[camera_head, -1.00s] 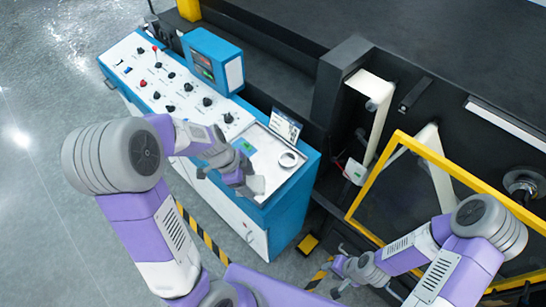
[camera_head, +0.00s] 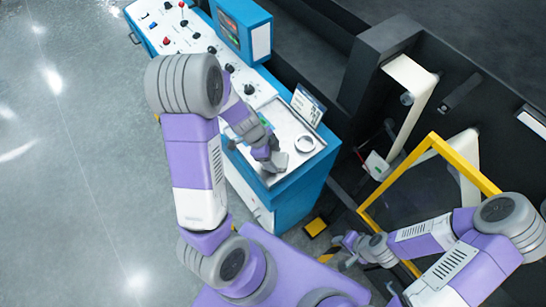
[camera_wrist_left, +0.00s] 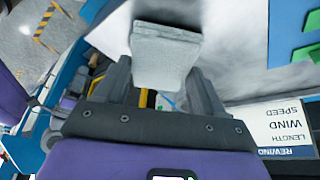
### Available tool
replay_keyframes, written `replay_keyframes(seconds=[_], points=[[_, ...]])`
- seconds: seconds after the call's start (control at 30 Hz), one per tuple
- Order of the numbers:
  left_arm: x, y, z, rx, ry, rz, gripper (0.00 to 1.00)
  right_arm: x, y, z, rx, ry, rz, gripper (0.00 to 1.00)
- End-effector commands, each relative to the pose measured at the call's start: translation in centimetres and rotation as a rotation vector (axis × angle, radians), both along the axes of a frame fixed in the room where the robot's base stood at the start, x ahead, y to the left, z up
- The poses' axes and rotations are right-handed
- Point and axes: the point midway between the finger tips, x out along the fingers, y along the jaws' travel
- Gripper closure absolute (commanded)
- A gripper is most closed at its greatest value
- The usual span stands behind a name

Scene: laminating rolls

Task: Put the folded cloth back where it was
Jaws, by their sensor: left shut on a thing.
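The folded cloth (camera_wrist_left: 166,52) is a pale grey, flat rectangular pad between the fingers of my left gripper (camera_wrist_left: 163,88) in the left wrist view. In the head view the left gripper (camera_head: 273,158) is shut on the cloth (camera_head: 279,163), over the front part of the tray (camera_head: 288,122) on the console's near end. I cannot tell whether the cloth touches the tray. My right gripper (camera_head: 338,254) is low at the right, away from the console, with its fingers apart and nothing seen between them.
The blue console (camera_head: 300,196) has knobs and a screen box (camera_head: 240,28). A yellow frame (camera_head: 403,178) and dark machine stand at right. Open floor lies left.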

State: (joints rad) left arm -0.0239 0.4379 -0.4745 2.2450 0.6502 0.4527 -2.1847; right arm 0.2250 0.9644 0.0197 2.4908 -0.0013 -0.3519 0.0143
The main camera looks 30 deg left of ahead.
Motion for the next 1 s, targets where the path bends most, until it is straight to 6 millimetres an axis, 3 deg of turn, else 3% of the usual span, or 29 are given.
replay_keyframes(seconds=[0.23,0.27,0.4,0.77,1.0], points=[[0.0,0.0,-0.4,0.001,-0.001,-0.001,0.55,0.0,0.0,-0.1,0.0,0.0,0.0,0.63],[0.0,0.0,-0.4,0.001,-0.001,-0.001,0.28,0.0,0.0,-0.1,0.0,0.0,0.0,0.63],[0.0,0.0,-0.4,0.001,-0.001,-0.001,0.06,0.0,0.0,-0.1,0.0,0.0,0.0,0.63],[0.0,0.2,0.1,0.0,-0.003,0.001,0.05,0.0,0.0,0.0,0.0,0.0,0.0,0.63],[-0.5,1.6,4.1,0.001,-0.009,0.0,0.05,0.0,0.0,1.0,0.0,0.0,0.0,0.63]])
